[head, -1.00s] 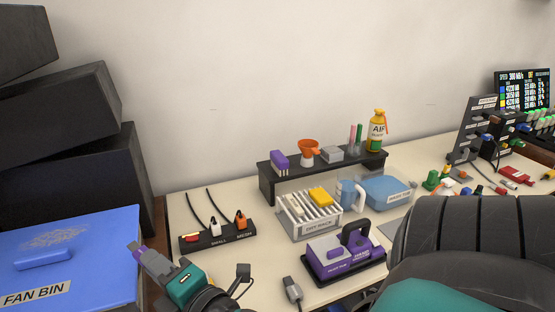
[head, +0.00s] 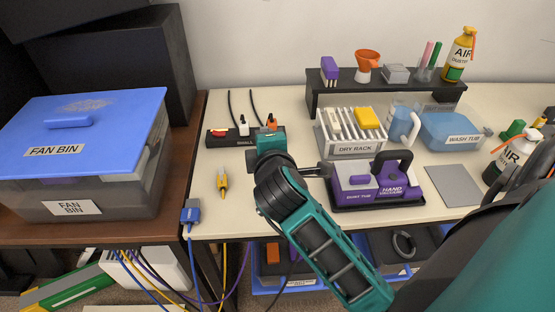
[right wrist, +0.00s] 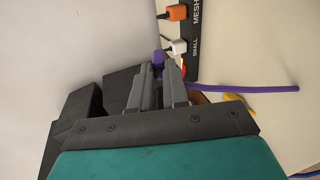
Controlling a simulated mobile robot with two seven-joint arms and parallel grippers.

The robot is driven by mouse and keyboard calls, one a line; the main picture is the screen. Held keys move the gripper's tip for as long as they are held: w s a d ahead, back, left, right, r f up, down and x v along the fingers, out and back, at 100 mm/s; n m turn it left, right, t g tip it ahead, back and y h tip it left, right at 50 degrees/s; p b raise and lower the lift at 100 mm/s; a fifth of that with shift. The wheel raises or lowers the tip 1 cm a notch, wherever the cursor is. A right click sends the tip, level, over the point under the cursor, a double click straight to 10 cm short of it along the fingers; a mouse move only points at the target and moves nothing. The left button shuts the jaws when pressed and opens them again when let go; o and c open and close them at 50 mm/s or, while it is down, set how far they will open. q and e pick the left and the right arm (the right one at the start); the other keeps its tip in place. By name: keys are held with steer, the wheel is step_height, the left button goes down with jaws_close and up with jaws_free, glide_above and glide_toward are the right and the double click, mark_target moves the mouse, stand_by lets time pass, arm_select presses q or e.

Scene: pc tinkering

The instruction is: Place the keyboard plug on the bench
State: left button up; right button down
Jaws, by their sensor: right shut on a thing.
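The right gripper (right wrist: 158,72) is shut on a purple plug (right wrist: 158,58), which shows at its fingertips in the right wrist view. A purple cable (right wrist: 250,89) shows beside the gripper. In the head view, my right wrist (head: 270,146) is over the left part of the cream bench (head: 235,205), by the black SMALL/MESH strip (head: 218,138). It hides the fingers and the plug there. I cannot tell whether the plug touches the bench. My left gripper is not in view.
A yellow plug (head: 222,184) lies on the bench, and a blue plug (head: 190,212) is at its left front edge. The dry rack (head: 352,150) and purple hand vacuum (head: 395,190) stand to the right. The blue-lidded fan bin (head: 80,205) is left.

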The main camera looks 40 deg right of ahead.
steer(key=f+g+b, duration=0.1)
steer(key=f, duration=0.1)
steer(key=d+f+m+g+b, duration=0.1)
steer(key=f+b, duration=0.1)
steer(key=f, duration=0.1)
steer(key=f+b, duration=0.2)
steer(key=f, duration=0.1)
steer(key=shift+s+d+m+g+h, duration=0.15)
steer(key=shift+s+m+g+h, duration=0.15)
steer(key=shift+g+h, duration=0.1)
steer(key=shift+f+b, duration=0.5)
steer(key=shift+f, duration=0.3)
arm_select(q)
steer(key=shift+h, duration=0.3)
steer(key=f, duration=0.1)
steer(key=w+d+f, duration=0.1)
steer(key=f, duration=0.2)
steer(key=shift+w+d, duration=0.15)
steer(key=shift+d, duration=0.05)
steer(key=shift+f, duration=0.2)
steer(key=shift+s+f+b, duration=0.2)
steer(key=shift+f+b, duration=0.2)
arm_select(e)
steer(key=shift+f, duration=0.25)
steer(key=c, duration=1.1)
jaws_free()
